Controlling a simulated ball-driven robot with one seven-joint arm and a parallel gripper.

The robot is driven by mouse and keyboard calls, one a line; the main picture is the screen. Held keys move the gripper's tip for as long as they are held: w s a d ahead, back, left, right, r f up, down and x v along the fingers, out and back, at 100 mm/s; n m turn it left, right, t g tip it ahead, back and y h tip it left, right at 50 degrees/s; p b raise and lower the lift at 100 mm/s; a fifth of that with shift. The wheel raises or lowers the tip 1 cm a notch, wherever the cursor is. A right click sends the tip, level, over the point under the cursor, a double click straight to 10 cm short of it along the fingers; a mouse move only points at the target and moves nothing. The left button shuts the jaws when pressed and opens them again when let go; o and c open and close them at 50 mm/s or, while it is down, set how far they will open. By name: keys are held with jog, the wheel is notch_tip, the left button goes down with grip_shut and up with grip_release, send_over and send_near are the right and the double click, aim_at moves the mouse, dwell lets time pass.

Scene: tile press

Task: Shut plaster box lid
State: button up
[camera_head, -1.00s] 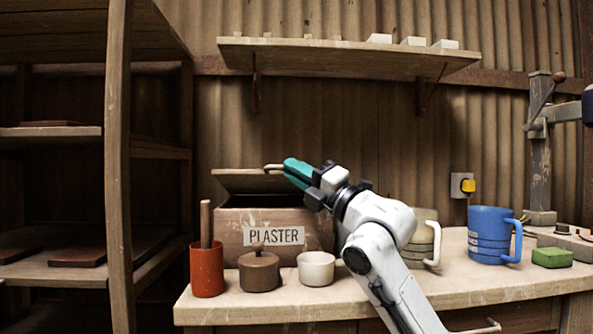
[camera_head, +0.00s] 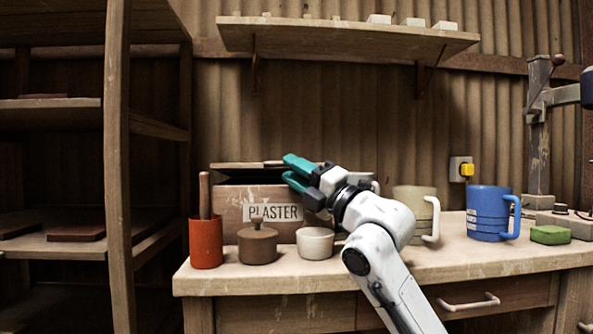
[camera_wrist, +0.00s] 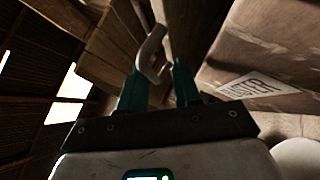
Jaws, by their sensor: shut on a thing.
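The plaster box (camera_head: 229,208) is a brown wooden box with a white PLASTER label, standing on the bench. Its lid (camera_head: 236,166) is tilted low over the box, with a dark gap still visible beneath it. My gripper (camera_head: 287,171), with teal fingers, is at the lid's front right edge. In the wrist view, the gripper (camera_wrist: 157,75) is shut on the pale lid handle (camera_wrist: 152,48). The box (camera_wrist: 275,50) and part of its label also show there.
A red cup (camera_head: 206,243) with a stick in it, a brown lidded pot (camera_head: 257,247) and a white cup (camera_head: 315,245) stand before the box. A cream mug (camera_head: 415,205) and a blue mug (camera_head: 487,215) stand to the right. A shelf (camera_head: 345,39) hangs above.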

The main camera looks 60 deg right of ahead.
jog(key=o, duration=0.3)
jog(key=shift+w+d+f, duration=0.2)
jog(key=v, duration=1)
jog(key=shift+s+a+p, duration=0.15)
jog(key=shift+s+p, duration=0.25)
jog(key=shift+s, duration=0.05)
